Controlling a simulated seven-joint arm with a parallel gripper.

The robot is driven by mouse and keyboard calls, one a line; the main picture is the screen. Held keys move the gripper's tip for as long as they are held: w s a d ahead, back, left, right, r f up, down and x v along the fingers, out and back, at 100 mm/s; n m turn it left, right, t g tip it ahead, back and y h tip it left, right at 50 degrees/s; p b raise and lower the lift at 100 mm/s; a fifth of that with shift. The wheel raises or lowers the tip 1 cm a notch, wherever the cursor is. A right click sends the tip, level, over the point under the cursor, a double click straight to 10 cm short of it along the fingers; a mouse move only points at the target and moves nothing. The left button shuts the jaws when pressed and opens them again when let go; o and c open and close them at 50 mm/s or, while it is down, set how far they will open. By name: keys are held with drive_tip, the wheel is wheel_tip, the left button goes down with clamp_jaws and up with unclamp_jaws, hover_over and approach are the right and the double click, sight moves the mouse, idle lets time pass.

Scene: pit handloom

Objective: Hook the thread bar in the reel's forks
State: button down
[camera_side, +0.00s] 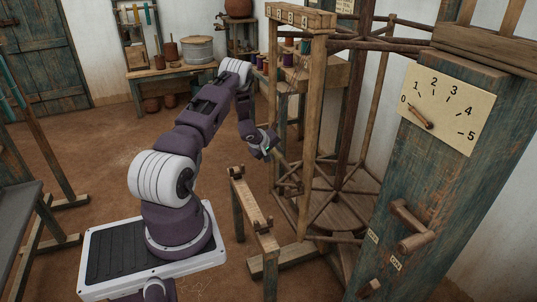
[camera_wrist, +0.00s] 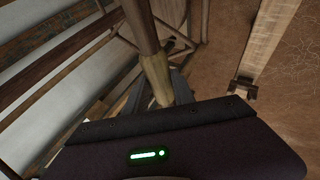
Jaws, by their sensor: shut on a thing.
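My gripper (camera_side: 268,150) is in mid-air near the left side of the reel (camera_side: 336,192), a tall frame of dark wooden spokes and posts. In the wrist view, the fingers of my gripper (camera_wrist: 158,95) are closed on a wooden bar, the thread bar (camera_wrist: 155,70), with a paler lower part and a darker upper part reaching to the top edge. The bar's lower end is hidden behind the gripper body. In the side view I cannot make out the bar clearly against the reel. The reel's forks are too small to tell apart.
A low wooden stand (camera_side: 254,207) with small notched blocks is in front of the reel; it shows in the wrist view (camera_wrist: 272,42) too. A post with a numbered dial (camera_side: 447,105) and pegs is at right.

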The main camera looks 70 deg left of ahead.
drive_tip(key=shift+f, duration=2.5)
drive_tip(key=c, duration=1)
unclamp_jaws()
drive_tip(key=shift+o, duration=0.2)
